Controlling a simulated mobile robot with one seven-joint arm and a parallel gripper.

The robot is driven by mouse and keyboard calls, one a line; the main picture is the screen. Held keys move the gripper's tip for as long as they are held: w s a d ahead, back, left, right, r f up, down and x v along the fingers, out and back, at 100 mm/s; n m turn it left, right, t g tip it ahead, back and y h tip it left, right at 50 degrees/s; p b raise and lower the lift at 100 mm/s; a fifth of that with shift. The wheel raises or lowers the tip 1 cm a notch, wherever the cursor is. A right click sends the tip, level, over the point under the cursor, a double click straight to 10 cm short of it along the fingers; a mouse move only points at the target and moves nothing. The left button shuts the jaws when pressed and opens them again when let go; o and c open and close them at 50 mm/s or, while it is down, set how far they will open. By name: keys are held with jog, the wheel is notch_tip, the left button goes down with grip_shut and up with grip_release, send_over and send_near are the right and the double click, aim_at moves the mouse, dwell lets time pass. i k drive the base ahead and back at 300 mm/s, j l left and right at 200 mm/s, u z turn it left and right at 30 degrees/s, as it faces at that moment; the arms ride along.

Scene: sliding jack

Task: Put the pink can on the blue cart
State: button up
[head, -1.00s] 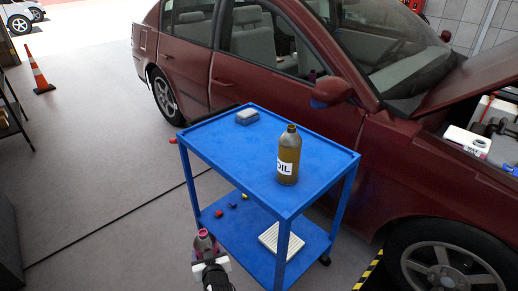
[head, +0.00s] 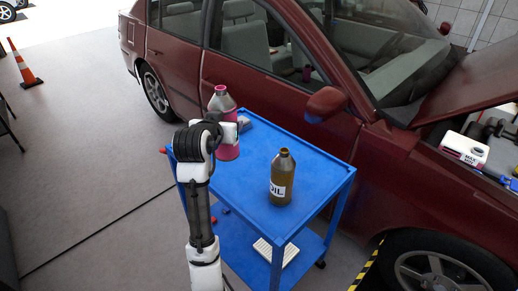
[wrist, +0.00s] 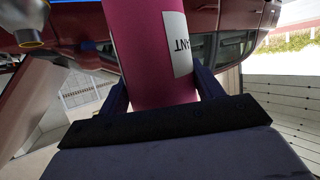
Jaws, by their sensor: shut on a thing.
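The pink can (head: 229,151) is a bottle shape with a grey shoulder and a pink cap. My gripper (head: 222,128) is shut on it and holds it upright, raised, in front of the cart's left part in the head view. Its clearance over the top cannot be told exactly. In the wrist view the pink can (wrist: 138,45) with a white label sits between the two fingers of my gripper (wrist: 160,88). The blue cart (head: 240,188) has a flat top with a low rim and a lower shelf.
A brown oil bottle (head: 282,180) stands on the cart's right half. A grey block (head: 245,124) lies at the top's back left, partly hidden by the can. The top's middle is clear. A red car (head: 260,75) stands close behind the cart.

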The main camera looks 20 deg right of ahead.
aim_at(245, 160)
jog(key=i+l, duration=0.7)
